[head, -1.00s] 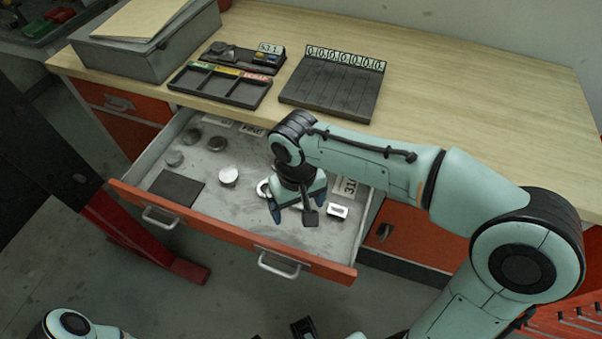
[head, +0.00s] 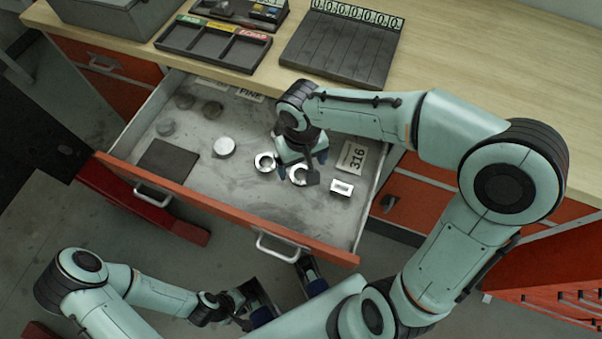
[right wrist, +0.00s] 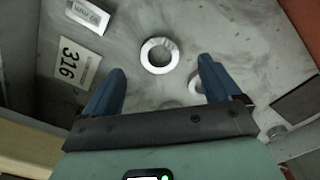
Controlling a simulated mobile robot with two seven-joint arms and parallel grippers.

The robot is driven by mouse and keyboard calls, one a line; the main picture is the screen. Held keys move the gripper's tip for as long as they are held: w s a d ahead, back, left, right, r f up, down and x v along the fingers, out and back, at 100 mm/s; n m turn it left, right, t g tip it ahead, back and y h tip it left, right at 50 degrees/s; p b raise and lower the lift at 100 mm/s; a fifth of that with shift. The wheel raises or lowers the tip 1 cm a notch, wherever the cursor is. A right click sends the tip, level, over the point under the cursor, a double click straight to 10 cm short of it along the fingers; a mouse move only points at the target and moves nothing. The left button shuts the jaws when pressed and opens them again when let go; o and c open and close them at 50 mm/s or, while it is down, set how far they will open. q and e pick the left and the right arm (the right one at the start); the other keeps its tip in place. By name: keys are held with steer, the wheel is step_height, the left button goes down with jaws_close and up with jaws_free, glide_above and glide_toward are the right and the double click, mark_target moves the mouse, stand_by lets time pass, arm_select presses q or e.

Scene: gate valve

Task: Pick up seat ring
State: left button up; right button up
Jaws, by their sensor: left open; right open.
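Two pale metal rings lie flat in the open drawer. One ring (head: 265,162) is left of my right gripper (head: 301,166) in the head view; the other ring (head: 297,176) is partly hidden by that gripper. My right gripper is open and empty above the drawer floor. In the right wrist view one whole ring (right wrist: 147,56) shows beyond and between the fingertips (right wrist: 162,70). The other ring (right wrist: 195,84) is partly hidden by the right-hand finger. My left gripper (head: 287,291) is open and empty, outside the drawer near its front.
The drawer (head: 220,209) also holds a small rectangular metal piece (head: 341,187), a 316 label (head: 352,157), a dark mat (head: 168,161) and several round metal pieces. A sorting tray (head: 214,43) and a grooved rack (head: 340,50) stand on the bench above.

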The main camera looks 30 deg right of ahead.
mark_target(301, 174)
steer(key=f, duration=0.5)
steer(key=shift+w+d+f+b, duration=0.1)
steer(key=shift+w+f+b, duration=0.2)
steer(key=shift+b, duration=0.1)
steer(key=shift+c, duration=0.4)
steer(key=c, duration=1.2)
steer(key=shift+r, duration=0.1)
step_height(301, 174, up, 20)
steer(key=p, duration=0.3)
steer(key=shift+p, duration=0.35)
